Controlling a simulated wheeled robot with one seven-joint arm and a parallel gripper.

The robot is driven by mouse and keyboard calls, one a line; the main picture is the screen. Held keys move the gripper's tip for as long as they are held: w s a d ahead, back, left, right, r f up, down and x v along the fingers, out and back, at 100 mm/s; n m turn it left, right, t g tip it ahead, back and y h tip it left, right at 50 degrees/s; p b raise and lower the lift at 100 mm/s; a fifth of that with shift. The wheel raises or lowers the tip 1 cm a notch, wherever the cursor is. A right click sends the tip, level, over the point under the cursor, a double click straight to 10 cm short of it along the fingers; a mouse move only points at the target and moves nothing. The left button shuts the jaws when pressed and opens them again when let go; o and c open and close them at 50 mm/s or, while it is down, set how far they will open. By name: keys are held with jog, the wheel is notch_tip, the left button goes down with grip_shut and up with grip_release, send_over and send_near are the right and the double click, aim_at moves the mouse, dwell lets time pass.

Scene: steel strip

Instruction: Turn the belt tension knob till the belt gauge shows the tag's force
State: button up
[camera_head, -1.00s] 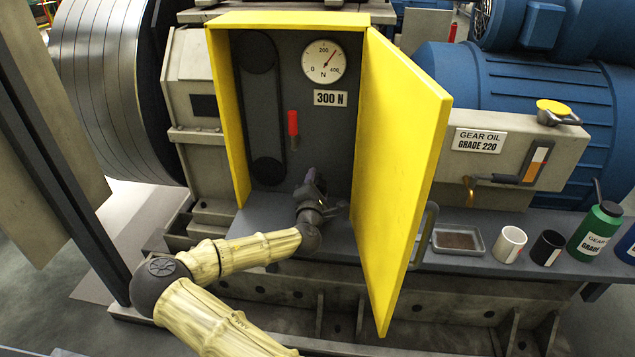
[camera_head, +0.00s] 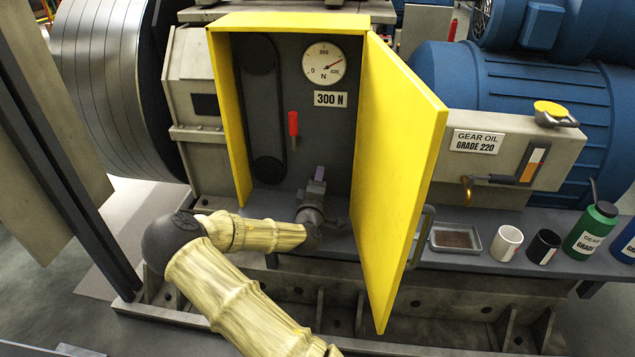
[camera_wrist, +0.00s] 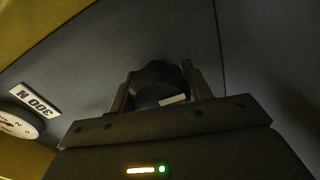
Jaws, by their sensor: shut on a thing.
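The belt gauge (camera_head: 323,63) is a white round dial at the top of the yellow cabinet. Its red needle points right and slightly up, between the 200 and 400 marks; the exact value is too small to read. The tag (camera_head: 330,99) below it reads 300 N; it also shows upside down in the wrist view (camera_wrist: 36,100). My gripper (camera_head: 318,178) is low in the cabinet at the back panel. In the wrist view its fingers (camera_wrist: 160,92) are shut around the dark round belt tension knob (camera_wrist: 155,76), which bears a pale mark. My gripper hides the knob in the head view.
The yellow cabinet door (camera_head: 398,170) stands open right of my arm. A red-handled lever (camera_head: 293,124) and the belt (camera_head: 262,110) are left of the gauge. A tray (camera_head: 456,238), mugs and bottles stand on the ledge at right.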

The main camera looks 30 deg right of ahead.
jog(key=shift+f, duration=0.1)
dwell(0.3)
jog(key=o, duration=1)
jog(key=shift+c, duration=0.2)
jog(key=shift+s+a, duration=0.1)
jog(key=p+v, duration=0.2)
jog(key=v, duration=1.2)
jog(key=shift+s+a, duration=0.2)
jog(key=shift+s, duration=0.05)
jog(key=shift+s+a+r+p, duration=0.2)
jog(key=shift+r+p, duration=0.15)
jog(key=shift+p, duration=0.35)
jog(key=shift+s+a+f+p, duration=0.15)
jog(key=shift+s+a+p, duration=0.1)
jog(key=shift+s+p, duration=0.3)
jog(key=shift+s+a+f+p, duration=0.15)
jog(key=shift+s+a+p, duration=0.15)
jog(key=shift+p, duration=0.3)
